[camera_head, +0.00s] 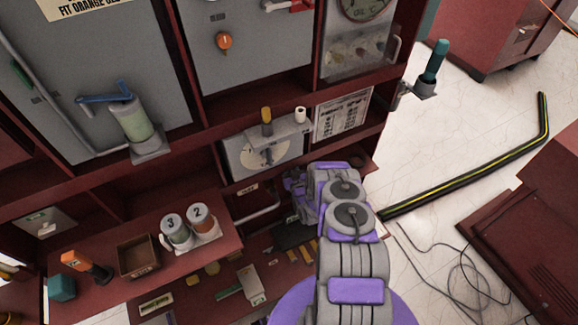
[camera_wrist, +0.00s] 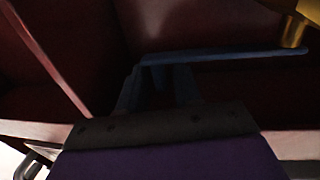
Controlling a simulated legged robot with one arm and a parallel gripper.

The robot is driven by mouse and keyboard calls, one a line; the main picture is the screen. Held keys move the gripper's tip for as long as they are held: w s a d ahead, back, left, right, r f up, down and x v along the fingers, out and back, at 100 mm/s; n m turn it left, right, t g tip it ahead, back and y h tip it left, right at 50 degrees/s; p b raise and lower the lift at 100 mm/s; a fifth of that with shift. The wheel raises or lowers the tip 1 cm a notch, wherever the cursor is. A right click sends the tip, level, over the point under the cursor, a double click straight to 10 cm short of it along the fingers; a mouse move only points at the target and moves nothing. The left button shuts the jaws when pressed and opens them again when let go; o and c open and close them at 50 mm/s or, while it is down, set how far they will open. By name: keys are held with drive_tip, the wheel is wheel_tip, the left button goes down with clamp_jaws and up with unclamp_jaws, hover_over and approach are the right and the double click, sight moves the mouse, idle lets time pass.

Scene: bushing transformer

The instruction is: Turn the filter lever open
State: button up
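A blue lever (camera_head: 105,98) sits on top of a pale green filter canister (camera_head: 132,120), on a grey panel at upper left in the head view. My gripper (camera_head: 290,183) is well to the right of it and lower, by the red shelf compartment under the dial plate. In the wrist view two dark bluish fingers (camera_wrist: 160,85) stand apart with a gap between them. A long blue bar (camera_wrist: 235,55) crosses at their tips. I cannot tell whether it touches them or what it belongs to. The picture there is dark.
The dial plate (camera_head: 262,158) and a gold-topped cylinder (camera_head: 266,114) are above my gripper. A white pipe (camera_head: 258,213) is to its lower left. Canisters 2 and 3 (camera_head: 187,232) stand on a lower red shelf. A teal-handled part (camera_head: 433,68) protrudes at right.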

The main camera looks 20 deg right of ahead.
drive_tip(key=shift+a, duration=0.1)
drive_tip(key=shift+c, duration=0.5)
clamp_jaws()
drive_tip(key=shift+s, duration=0.15)
